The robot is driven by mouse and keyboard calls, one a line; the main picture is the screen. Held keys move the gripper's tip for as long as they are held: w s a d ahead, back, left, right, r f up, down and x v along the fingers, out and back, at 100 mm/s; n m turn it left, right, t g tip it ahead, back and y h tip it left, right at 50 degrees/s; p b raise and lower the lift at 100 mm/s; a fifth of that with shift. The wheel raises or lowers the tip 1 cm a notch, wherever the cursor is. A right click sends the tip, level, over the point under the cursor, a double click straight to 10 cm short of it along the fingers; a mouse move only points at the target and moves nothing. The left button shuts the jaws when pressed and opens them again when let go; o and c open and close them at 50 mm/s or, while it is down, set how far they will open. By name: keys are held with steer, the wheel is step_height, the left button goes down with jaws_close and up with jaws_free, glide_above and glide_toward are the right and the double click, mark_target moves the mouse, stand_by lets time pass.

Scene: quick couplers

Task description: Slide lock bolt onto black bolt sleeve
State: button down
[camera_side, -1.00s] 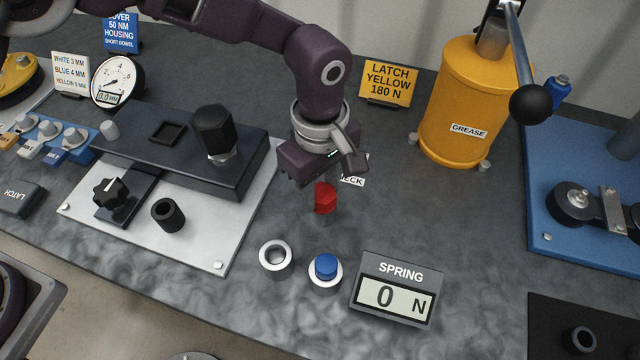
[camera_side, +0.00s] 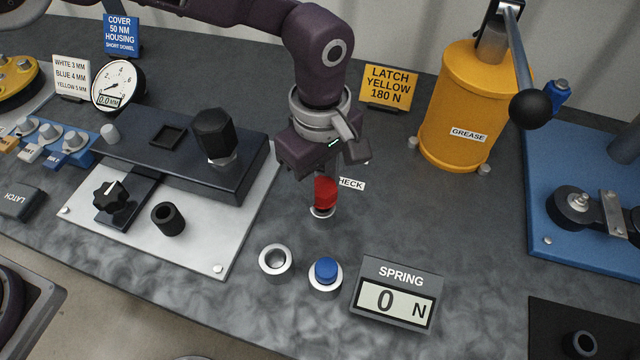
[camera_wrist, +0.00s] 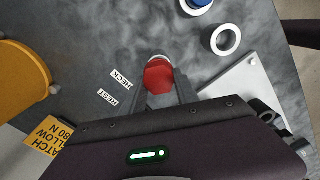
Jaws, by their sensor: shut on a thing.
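My gripper (camera_side: 326,185) is shut on a red hexagonal cap (camera_side: 326,193), and its fingers lie on both sides of it. In the wrist view the red cap (camera_wrist: 158,76) sits between the fingers. A pale ring shows at the cap's base; I cannot tell whether the cap is seated in it or just above it. The black bolt sleeve seems to be the hollow black cylinder (camera_side: 168,218) standing on the pale plate, well left of my gripper. The lock bolt seems to be the dark flat slide with a black knob (camera_side: 110,194), beside the dark block.
An empty metal ring (camera_side: 276,261) and a blue cap (camera_side: 326,268) in a ring stand in front of my gripper. A spring display (camera_side: 397,291) reads 0 N. The dark block (camera_side: 185,150) carries a black hexagonal post (camera_side: 213,134). A yellow grease can (camera_side: 465,105) stands right.

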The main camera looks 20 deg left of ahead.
steer(key=shift+r, duration=1.45)
steer(key=shift+r, duration=0.15)
steer(key=shift+r, duration=1.9)
